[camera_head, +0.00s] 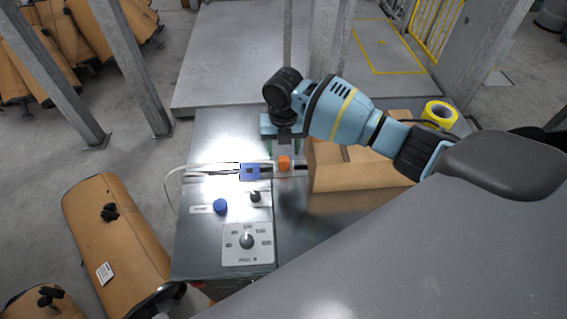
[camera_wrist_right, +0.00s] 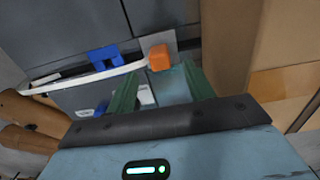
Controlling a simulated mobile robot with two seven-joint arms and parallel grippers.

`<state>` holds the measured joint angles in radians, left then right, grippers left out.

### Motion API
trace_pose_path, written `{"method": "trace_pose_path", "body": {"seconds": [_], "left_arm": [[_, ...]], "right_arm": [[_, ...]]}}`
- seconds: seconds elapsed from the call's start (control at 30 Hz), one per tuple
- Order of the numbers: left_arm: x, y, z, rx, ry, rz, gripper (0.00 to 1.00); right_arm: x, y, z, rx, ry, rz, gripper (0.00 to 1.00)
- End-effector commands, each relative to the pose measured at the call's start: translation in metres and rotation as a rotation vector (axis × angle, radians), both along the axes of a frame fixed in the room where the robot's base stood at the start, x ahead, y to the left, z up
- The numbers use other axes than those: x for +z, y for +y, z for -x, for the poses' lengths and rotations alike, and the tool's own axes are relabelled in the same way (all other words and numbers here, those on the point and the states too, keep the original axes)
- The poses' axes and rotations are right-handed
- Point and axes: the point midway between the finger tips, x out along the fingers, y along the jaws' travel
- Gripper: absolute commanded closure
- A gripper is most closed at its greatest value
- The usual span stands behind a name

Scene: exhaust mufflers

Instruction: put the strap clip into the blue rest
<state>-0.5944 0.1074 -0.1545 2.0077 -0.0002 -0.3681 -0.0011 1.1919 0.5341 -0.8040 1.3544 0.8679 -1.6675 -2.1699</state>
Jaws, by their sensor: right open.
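The orange block (camera_head: 284,163), which looks like the strap clip, sits at the right end of a thin white strap on the grey bench. The wrist view shows it (camera_wrist_right: 160,58) too. The blue rest (camera_head: 250,172) is a small notched block just left of it, also visible in the wrist view (camera_wrist_right: 105,57). The strap passes along the rest. My right gripper (camera_head: 283,150) is open, with green fingers pointing down close to the orange block. In the wrist view, the fingers (camera_wrist_right: 161,78) stand either side of the line to the block; nothing is clamped. My left gripper is out of view.
A cardboard box (camera_head: 350,180) stands close to the right of the orange block, with yellow tape (camera_head: 439,115) behind it. A dial panel (camera_head: 247,243) and blue knob (camera_head: 220,206) are on the bench's front. A brown muffler (camera_head: 120,240) lies at left.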

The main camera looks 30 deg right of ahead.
Motion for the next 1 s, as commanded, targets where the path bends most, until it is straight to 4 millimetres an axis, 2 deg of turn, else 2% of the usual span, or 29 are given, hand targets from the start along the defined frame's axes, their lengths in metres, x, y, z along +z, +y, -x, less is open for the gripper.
{"method": "trace_pose_path", "body": {"seconds": [0.3, 0.4, 0.8, 1.0], "left_arm": [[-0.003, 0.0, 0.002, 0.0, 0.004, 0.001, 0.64], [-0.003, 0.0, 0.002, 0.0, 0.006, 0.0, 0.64], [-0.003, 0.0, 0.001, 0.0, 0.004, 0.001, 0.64], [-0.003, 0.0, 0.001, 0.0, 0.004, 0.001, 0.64]], "right_arm": [[-0.042, 0.0, 0.001, 0.0, 0.003, 0.0, 0.47], [-0.049, 0.0, 0.001, 0.0, 0.002, 0.0, 0.47], [-0.051, 0.0, 0.0, 0.001, 0.0, 0.0, 0.47], [-0.051, 0.0, 0.0, 0.0, 0.0, 0.001, 0.73]]}}
